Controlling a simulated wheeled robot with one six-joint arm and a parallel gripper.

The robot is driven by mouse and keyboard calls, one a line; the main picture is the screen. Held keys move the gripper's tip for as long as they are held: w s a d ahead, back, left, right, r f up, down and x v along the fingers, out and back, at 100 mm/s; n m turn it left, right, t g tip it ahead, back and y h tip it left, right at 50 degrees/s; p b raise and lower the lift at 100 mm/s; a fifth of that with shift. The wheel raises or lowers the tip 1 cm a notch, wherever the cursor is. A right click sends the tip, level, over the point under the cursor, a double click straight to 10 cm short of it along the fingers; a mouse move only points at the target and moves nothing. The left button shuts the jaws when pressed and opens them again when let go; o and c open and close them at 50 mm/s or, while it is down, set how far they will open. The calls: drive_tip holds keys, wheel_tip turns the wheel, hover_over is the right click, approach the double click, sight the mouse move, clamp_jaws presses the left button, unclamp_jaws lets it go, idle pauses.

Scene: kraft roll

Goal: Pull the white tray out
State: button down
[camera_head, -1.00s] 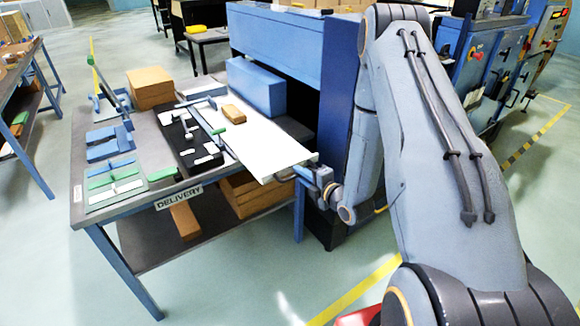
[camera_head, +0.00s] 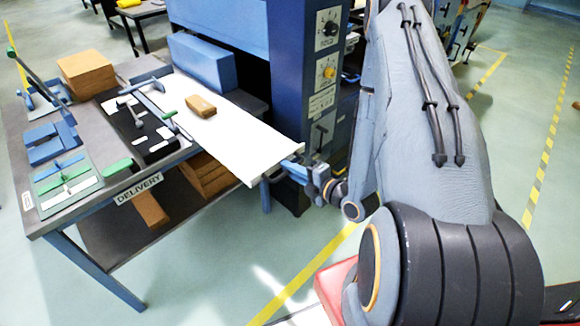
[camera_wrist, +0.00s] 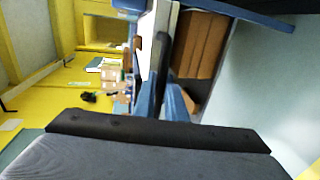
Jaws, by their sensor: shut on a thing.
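The white tray (camera_head: 235,136) is a long flat board that runs from the blue machine over the delivery table and juts past the table's right edge. A small brown block (camera_head: 201,106) lies on it. My gripper (camera_head: 290,167) is shut on the tray's near right end, by the handle there. In the wrist view the tray (camera_wrist: 158,40) shows edge-on, with my blue gripper fingers (camera_wrist: 160,95) around its end.
The delivery table (camera_head: 190,205) holds a black fixture, blue and green parts, and a brown stack (camera_head: 86,75). Brown boxes sit on its lower shelf. The blue machine's control column (camera_head: 318,90) stands close behind my gripper. The floor in front is open.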

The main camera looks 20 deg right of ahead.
drive_tip(key=c, duration=1.8)
unclamp_jaws()
drive_tip(key=shift+b+v, duration=0.9)
drive_tip(key=shift+v, duration=3)
